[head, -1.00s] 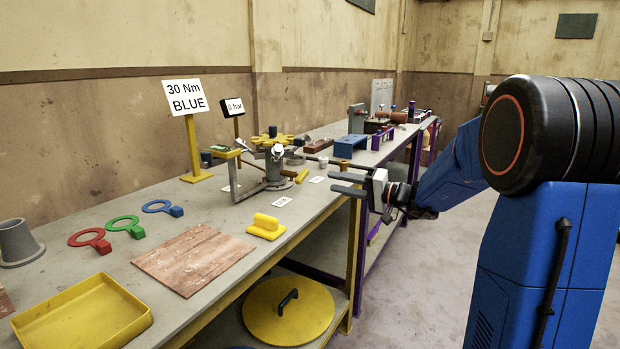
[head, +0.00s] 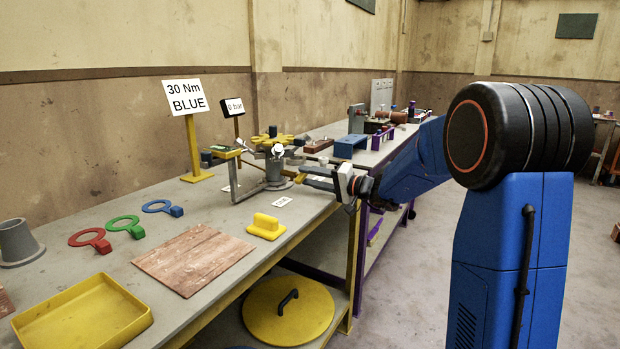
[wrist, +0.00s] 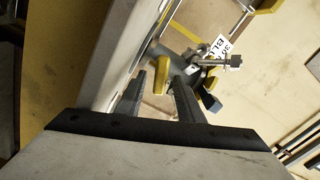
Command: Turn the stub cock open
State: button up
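The grey pipe assembly (head: 277,168) stands on the bench under a yellow star-shaped wheel. A short yellow lever (head: 300,178), which looks like the stub cock's handle, sticks out low on its right side. My gripper (head: 306,176) reaches in from the right at the lever, its fingers partly overlapping the assembly. In the wrist view my gripper (wrist: 158,76) is open, and the yellow lever (wrist: 157,80) shows between the two dark fingertips. I cannot tell whether either finger touches it. The cock's body is mostly hidden.
A yellow block (head: 266,226), a wooden board (head: 194,260) and a yellow tray (head: 82,318) lie on the near bench. Red, green and blue rings (head: 156,206) lie at left.

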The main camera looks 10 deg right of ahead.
grip_shut()
jog(key=shift+n, duration=0.4)
jog(key=n, duration=0.5)
jog(key=shift+s+r+n, duration=0.1)
jog(key=shift+n, duration=0.3)
jog(key=n, duration=0.6)
jog(key=shift+s+a+n, duration=0.15)
jog(key=shift+a+n, duration=0.05)
jog(key=shift+n, duration=0.2)
grip_release()
jog(key=shift+r, duration=0.1)
